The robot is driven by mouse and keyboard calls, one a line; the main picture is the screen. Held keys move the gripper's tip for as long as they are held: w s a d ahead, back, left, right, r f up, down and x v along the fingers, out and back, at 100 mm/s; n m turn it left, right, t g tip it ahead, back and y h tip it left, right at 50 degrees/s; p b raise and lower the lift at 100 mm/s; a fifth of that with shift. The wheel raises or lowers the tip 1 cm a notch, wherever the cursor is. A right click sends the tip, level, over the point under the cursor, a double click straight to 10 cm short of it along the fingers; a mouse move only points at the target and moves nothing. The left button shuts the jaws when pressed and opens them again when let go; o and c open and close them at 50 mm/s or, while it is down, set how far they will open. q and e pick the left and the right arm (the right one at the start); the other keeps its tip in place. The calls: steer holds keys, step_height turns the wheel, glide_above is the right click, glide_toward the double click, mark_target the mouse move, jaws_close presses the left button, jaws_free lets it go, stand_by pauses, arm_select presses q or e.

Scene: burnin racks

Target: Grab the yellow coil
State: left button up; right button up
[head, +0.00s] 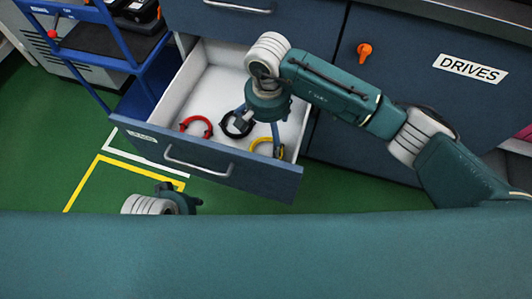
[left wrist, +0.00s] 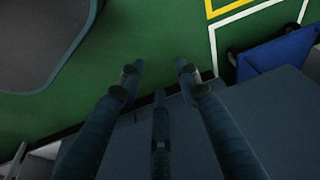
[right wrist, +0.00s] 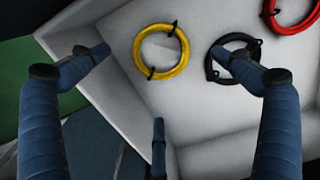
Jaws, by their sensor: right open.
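The yellow coil (head: 262,147) lies on the floor of the open white drawer, near its right front corner in the head view. In the right wrist view the yellow coil (right wrist: 143,62) is a ring with dark ties, flat and fully visible. My right gripper (head: 258,125) hangs over the drawer, open and empty. In the right wrist view its spread fingers (right wrist: 165,60) stand above and around the yellow coil's area, apart from it. My left gripper (left wrist: 160,75) has its fingers spread and empty, pointing at the green floor. The head view shows only part of the left gripper (head: 175,198).
A black coil (right wrist: 236,58) lies beside the yellow one, close to a right gripper finger. A red coil (right wrist: 292,14) lies beyond it. The drawer front (head: 215,172) and white walls enclose them. A blue cart (head: 112,58) stands left. A cabinet labelled DRIVES (head: 430,105) stands right.

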mark_target(266, 152)
step_height(266, 152, down, 8)
steer(key=shift+w+a+r+b, duration=0.15)
steer(key=shift+r+b, duration=0.1)
steer(key=shift+b, duration=0.35)
steer(key=shift+f, duration=0.45)
arm_select(q)
steer(key=v, duration=0.4)
steer(key=shift+r, duration=0.1)
arm_select(e)
steer(key=c, duration=1.5)
steer(key=shift+r, duration=0.1)
